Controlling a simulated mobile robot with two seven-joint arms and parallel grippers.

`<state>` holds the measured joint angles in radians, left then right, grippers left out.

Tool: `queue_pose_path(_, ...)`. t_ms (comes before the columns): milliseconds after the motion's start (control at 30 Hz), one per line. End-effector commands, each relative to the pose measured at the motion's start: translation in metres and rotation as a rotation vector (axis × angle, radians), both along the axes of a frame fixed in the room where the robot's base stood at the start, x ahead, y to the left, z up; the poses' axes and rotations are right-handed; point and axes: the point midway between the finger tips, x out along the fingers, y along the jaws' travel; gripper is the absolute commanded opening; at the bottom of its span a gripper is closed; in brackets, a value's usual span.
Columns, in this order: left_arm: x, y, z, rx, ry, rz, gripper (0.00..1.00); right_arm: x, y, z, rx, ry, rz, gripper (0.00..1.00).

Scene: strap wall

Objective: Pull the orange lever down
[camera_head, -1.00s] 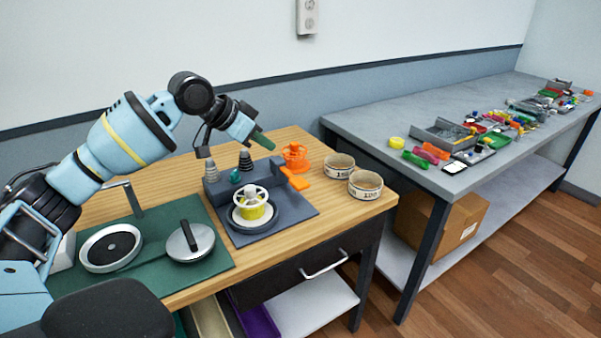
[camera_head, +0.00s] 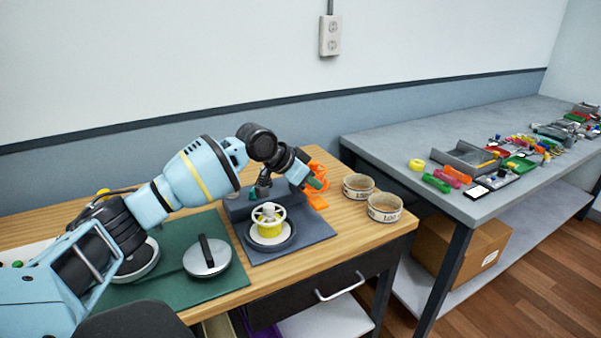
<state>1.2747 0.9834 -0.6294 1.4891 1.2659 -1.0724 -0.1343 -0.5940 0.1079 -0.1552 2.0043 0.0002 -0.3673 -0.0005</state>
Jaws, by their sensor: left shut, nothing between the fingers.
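The orange lever (camera_head: 317,201) is at the right end of the dark grey fixture (camera_head: 290,233) on the wooden bench. More orange shows just above and behind it, partly hidden by my gripper. My left gripper (camera_head: 316,183) reaches in from the left, its green fingertips shut and empty. In the picture the tips overlap the orange parts; whether they touch the lever is not clear. A yellow part with a cream handwheel (camera_head: 268,215) sits on the fixture's round plate. My right gripper is not in view.
Two round labelled tins (camera_head: 384,207) stand right of the fixture. A green mat (camera_head: 215,283) with a round metal disc (camera_head: 207,257) lies to the left. A grey table (camera_head: 400,143) with several small tools stands at the right. A drawer handle (camera_head: 340,288) juts from the bench front.

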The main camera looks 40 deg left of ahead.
Motion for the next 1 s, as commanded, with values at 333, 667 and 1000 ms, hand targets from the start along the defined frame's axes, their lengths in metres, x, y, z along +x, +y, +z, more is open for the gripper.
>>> queue_pose_path(333,-0.002,0.002,-0.033,0.001,0.002,0.002,0.00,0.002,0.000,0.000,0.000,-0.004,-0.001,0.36)
queue_pose_path(667,-0.002,0.002,-0.034,0.001,0.002,0.002,0.00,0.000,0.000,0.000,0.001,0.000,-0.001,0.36)
queue_pose_path(1000,-0.004,-0.002,-0.041,0.074,-0.030,-0.001,0.00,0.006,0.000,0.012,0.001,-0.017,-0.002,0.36)
